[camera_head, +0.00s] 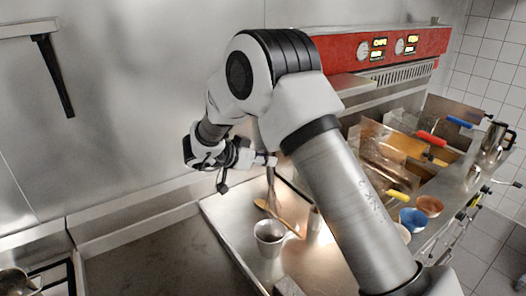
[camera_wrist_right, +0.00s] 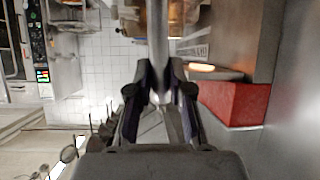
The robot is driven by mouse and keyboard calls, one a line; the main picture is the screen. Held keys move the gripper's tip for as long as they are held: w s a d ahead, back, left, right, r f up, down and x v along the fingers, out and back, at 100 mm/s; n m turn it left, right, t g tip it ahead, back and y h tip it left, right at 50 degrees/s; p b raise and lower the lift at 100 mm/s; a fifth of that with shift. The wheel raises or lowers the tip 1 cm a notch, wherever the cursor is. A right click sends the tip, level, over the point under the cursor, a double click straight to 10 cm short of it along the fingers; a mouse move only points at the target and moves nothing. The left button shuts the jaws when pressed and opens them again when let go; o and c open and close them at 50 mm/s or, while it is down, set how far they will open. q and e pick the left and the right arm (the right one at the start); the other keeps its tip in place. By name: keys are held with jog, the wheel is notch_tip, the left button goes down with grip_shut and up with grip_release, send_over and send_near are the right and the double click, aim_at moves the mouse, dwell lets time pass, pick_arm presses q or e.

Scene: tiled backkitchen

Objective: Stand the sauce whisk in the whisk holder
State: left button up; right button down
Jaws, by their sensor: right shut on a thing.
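My right gripper (camera_head: 268,160) reaches down over the counter and is shut on a thin grey metal thing, which looks like the sauce whisk (camera_head: 271,183). It hangs roughly upright below the fingers. In the right wrist view the gripper (camera_wrist_right: 160,88) is closed around a smooth grey shaft (camera_wrist_right: 157,35). A metal cup (camera_head: 269,238), open at the top, stands below on the steel counter. A second upright metal vessel (camera_head: 314,222) is partly hidden by my arm. I cannot tell which of them is the whisk holder. My left gripper is out of view.
A wooden spoon-like utensil (camera_head: 276,214) lies behind the cup. Blue (camera_head: 412,219) and brown (camera_head: 429,206) bowls stand right of my arm, near fryer baskets (camera_head: 390,150). A steel jug (camera_head: 494,142) stands farther right. The counter (camera_head: 232,222) left of the cup is clear.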

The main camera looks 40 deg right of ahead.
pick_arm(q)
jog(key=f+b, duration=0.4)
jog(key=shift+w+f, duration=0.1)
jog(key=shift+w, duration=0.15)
pick_arm(e)
notch_tip(320, 180, down, 12)
jog(key=shift+w+f, duration=0.15)
jog(key=shift+w, duration=0.2)
jog(key=c, duration=1)
grip_release()
